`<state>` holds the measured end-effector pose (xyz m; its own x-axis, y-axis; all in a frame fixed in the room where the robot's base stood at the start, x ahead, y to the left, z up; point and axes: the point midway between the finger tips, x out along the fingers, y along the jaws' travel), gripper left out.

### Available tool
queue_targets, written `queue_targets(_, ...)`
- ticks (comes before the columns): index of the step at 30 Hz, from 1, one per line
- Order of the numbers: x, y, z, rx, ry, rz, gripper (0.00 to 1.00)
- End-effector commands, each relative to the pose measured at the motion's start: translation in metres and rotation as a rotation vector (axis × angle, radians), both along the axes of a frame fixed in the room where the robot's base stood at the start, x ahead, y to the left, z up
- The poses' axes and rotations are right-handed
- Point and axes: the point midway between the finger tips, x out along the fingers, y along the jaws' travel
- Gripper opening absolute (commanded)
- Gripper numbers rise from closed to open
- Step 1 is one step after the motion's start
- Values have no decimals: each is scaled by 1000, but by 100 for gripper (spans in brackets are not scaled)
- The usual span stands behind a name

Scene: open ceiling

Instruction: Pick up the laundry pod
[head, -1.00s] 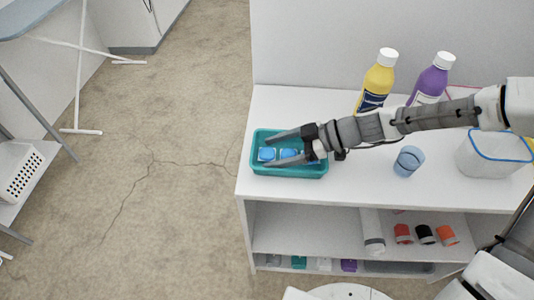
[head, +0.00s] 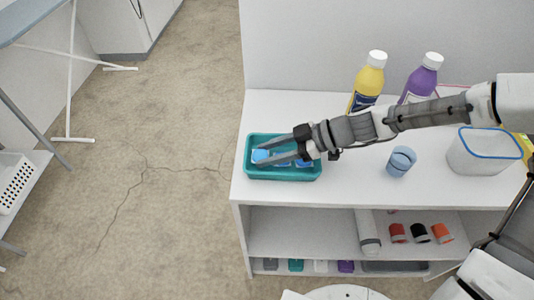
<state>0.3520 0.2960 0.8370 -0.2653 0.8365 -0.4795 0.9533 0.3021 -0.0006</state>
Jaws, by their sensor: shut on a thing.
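A teal tray (head: 254,174) stands at the left end of the white shelf top and holds blue and white laundry pods. One laundry pod (head: 262,156) lies between my fingertips at the left part of the tray. Another pod (head: 303,163) shows further right, partly hidden by my gripper. My gripper (head: 257,155) reaches in from the right, low over the tray, with its two fingers closed on the left pod. I cannot tell whether that pod is clear of the tray floor.
A yellow bottle (head: 368,83) and a purple bottle (head: 424,78) stand at the back. A blue cup (head: 401,161) and a white bin (head: 480,155) stand to the right. Shelves below hold small items. The floor (head: 180,130) to the left is clear.

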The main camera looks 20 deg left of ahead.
Motion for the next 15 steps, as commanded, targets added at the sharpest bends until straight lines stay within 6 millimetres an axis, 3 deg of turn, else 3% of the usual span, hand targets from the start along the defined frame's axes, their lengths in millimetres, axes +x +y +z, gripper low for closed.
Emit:
queue_targets(7,-1,-2,39,0,-3,-1,0)
queue_targets(15,-35,-37,65,-2,-1,-3,0)
